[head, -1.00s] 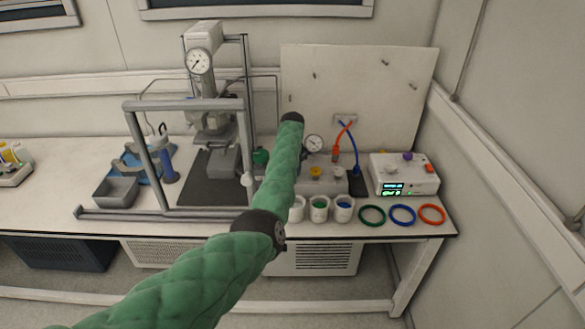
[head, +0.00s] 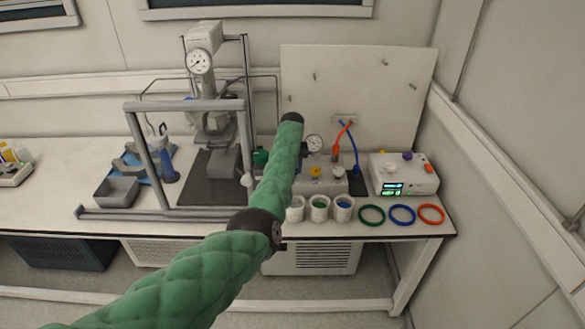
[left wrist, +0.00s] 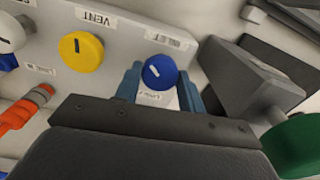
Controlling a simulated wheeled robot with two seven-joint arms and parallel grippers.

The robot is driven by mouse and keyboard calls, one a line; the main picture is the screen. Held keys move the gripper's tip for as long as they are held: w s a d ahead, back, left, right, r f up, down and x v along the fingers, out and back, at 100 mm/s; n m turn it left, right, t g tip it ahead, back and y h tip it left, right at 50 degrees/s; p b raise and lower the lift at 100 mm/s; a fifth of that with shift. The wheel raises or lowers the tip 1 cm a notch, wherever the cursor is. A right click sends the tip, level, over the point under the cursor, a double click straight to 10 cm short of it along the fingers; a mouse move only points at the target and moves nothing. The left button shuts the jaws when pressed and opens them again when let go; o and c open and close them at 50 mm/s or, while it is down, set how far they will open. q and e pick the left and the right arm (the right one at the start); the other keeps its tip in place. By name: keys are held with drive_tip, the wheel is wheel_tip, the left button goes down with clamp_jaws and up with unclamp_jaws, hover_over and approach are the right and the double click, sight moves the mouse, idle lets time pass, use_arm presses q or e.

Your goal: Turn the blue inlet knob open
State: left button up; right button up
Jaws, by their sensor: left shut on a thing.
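The blue inlet knob (left wrist: 158,72) shows in the left wrist view, with a white mark on its face, on a pale panel (left wrist: 115,50) beside the label INLET. My left gripper (left wrist: 160,84) has its two blue-grey fingers on either side of the knob and is shut on it. In the head view my green left arm covers the knob and the gripper. The yellow vent knob (left wrist: 81,51) is to the left of the blue knob in the left wrist view. My right gripper is not in view.
A green rounded part (left wrist: 296,146) and a grey block (left wrist: 250,80) are close by on the right in the left wrist view. In the head view, white jars (head: 319,208) and coloured rings (head: 402,214) line the bench front. A controller box (head: 405,178) stands at the right.

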use_arm(q)
drive_tip(key=n, duration=0.3)
drive_tip(key=shift+w+r+n, duration=0.1)
drive_tip(key=shift+r+n, duration=0.15)
drive_tip(key=shift+n, duration=0.05)
drive_tip(key=n, duration=0.3)
drive_tip(key=shift+n, duration=0.8)
drive_tip(key=shift+r, duration=0.1)
drive_tip(key=o, duration=1)
drive_tip(key=shift+c, duration=0.2)
drive_tip(key=shift+r+b, duration=0.15)
drive_tip(key=shift+b, duration=0.35)
wheel_tip(320, 180, up, 2)
drive_tip(key=shift+r+b, duration=0.25)
drive_tip(key=shift+b, duration=0.35)
wheel_tip(320, 180, up, 3)
drive_tip(key=shift+r+b, duration=0.2)
drive_tip(key=shift+b, duration=0.35)
drive_tip(key=shift+r, duration=0.65)
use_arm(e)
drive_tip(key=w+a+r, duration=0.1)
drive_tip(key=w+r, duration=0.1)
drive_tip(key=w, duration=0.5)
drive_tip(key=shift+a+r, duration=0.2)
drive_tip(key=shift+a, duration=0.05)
